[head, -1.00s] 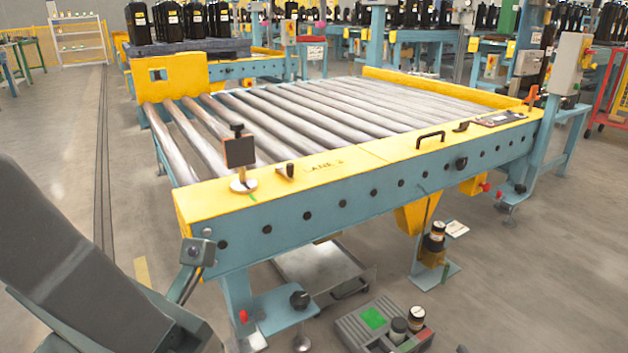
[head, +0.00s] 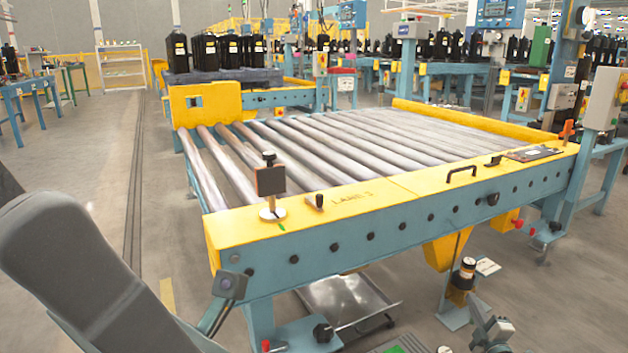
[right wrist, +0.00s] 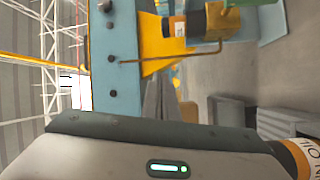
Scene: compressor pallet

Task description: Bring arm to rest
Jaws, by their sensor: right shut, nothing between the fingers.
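My right gripper (head: 492,328) shows small and grey at the bottom right of the head view, in front of the roller conveyor (head: 400,195) and low beside its lower frame. It is shut and holds nothing. In the right wrist view a grey housing with a lit green strip (right wrist: 168,168) fills the bottom edge; I cannot make out the fingertips there. My left arm (head: 75,260) comes in as a large dark grey link at the left of the head view. Its gripper is outside the frame.
The conveyor's yellow front rail carries a small dark panel on a stand (head: 270,182) and a black handle (head: 461,173). A dark canister with an orange band (head: 462,280) stands by its leg. A metal tray (head: 345,300) is underneath. The floor at left is open.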

